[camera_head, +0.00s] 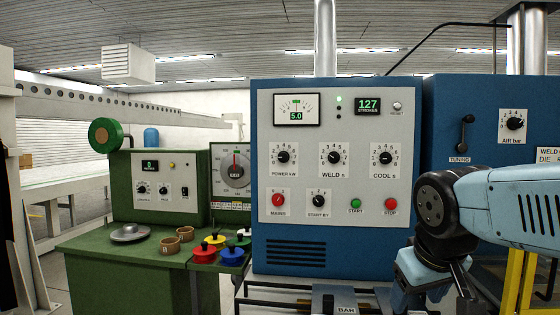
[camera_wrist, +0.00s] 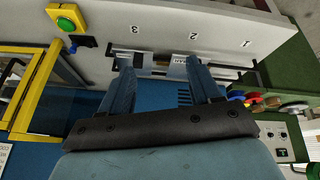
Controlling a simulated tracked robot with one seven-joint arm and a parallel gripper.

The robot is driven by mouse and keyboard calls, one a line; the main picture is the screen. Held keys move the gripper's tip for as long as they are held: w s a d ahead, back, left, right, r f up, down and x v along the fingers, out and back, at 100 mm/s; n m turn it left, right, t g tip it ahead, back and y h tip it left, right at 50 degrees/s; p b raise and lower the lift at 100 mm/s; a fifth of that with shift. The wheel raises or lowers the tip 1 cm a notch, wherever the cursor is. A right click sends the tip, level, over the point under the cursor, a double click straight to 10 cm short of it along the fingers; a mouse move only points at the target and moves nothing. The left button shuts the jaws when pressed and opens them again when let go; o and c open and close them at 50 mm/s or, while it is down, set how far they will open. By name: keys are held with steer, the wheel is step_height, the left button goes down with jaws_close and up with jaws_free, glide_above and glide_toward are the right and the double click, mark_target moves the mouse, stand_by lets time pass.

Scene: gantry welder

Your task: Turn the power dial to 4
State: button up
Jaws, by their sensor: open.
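The power dial (camera_head: 283,154) is a black knob on a white numbered plate labelled POWER kW, at the upper left of the grey panel on the blue welder cabinet. Its pointer is too small to read surely. My gripper (camera_wrist: 158,63) is open in the wrist view, with its two blue fingers apart and nothing visibly held. In the head view, my gripper hangs low at the right, in front of the cabinet's lower right, well below and right of the dial. Its fingertips are not clear there. The dial does not show in the wrist view.
Similar WELD s (camera_head: 333,154) and COOL s (camera_head: 385,155) dials share the panel, above the red MAINS knob (camera_head: 278,199), START BY knob (camera_head: 318,198), green START button (camera_head: 355,204) and red STOP button (camera_head: 390,204). A green bench (camera_head: 95,240) stands left. Yellow frame (camera_wrist: 42,95) is near my gripper.

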steer(key=w+d+r+n+t+h, duration=0.1)
steer(key=w+d+r+n+h, duration=0.25)
steer(key=w+n, duration=0.3)
steer(key=w+d+r+n+h, duration=0.25)
steer(key=w+n+h, duration=0.25)
steer(key=w, duration=0.3)
steer(key=n+t+y, duration=0.6)
steer(key=n+t, duration=1)
steer(key=n, duration=0.8)
glide_toward(282, 158)
steer(key=shift+y, duration=0.35)
steer(key=x, duration=0.9)
steer(key=shift+d+r, duration=0.1)
steer(key=shift+d, duration=0.1)
steer(key=shift+s+m, duration=0.1)
steer(key=shift+m, duration=0.15)
steer(key=c, duration=1)
